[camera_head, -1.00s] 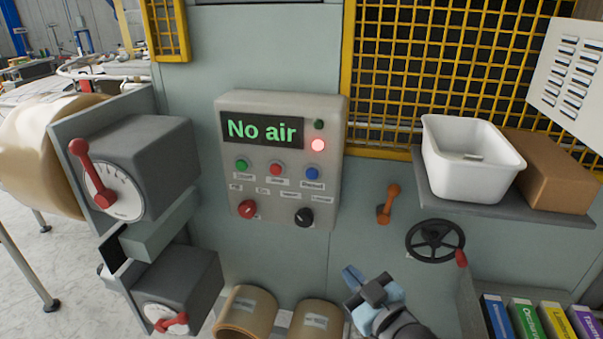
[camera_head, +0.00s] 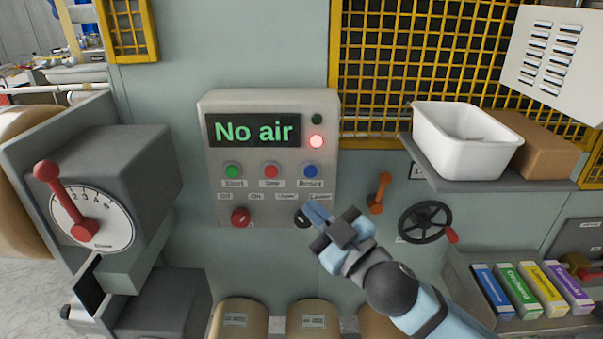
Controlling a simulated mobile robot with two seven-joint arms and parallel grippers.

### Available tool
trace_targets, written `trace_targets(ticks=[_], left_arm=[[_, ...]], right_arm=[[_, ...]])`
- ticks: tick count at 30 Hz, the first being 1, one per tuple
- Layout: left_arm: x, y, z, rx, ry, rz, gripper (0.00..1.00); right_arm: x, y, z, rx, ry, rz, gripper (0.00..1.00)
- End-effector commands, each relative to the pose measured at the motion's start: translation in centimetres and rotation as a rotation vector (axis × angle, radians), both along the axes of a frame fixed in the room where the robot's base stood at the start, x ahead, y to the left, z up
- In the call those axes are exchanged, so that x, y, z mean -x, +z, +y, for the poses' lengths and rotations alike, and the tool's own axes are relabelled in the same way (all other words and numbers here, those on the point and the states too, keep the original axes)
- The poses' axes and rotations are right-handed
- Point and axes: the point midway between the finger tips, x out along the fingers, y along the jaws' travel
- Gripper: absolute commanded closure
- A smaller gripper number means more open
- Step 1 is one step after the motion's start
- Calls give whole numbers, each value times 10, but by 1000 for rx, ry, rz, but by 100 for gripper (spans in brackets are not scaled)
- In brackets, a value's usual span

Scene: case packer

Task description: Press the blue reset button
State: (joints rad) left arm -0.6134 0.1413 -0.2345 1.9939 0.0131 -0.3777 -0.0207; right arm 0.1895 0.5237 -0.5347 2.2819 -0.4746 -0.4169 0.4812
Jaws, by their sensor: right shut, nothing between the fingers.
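The blue reset button (camera_head: 310,171) is on the grey control panel (camera_head: 326,200), at the right end of a row with a green start button (camera_head: 233,171) and a red stop button (camera_head: 271,171). The label below it reads "Reset". The panel display (camera_head: 254,131) reads "No air" in green. A red lamp (camera_head: 316,142) is lit above the blue button. My right gripper (camera_head: 316,210) is shut and empty, just below the blue button in the picture, and partly covers the black selector knob (camera_head: 301,217). I cannot tell its distance from the panel. My left gripper is not in view.
A red knob (camera_head: 240,217) is on the panel's lower left. An orange lever (camera_head: 379,193) and a black handwheel (camera_head: 425,222) are to the right. A white bin (camera_head: 466,150) and a cardboard box (camera_head: 535,145) stand on a shelf. A dial box with a red lever (camera_head: 65,200) is left.

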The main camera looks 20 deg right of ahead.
Motion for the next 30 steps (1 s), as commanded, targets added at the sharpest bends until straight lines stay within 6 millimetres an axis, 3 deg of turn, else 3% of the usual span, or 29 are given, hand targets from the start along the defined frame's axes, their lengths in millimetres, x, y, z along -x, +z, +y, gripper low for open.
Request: trace_targets(ticks=[17, 30], left_arm=[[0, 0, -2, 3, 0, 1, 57], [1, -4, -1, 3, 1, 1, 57]], right_arm=[[-4, 3, -1, 3, 1, -9, 100], [-58, 3, -17, 4, 1, -10, 100]])
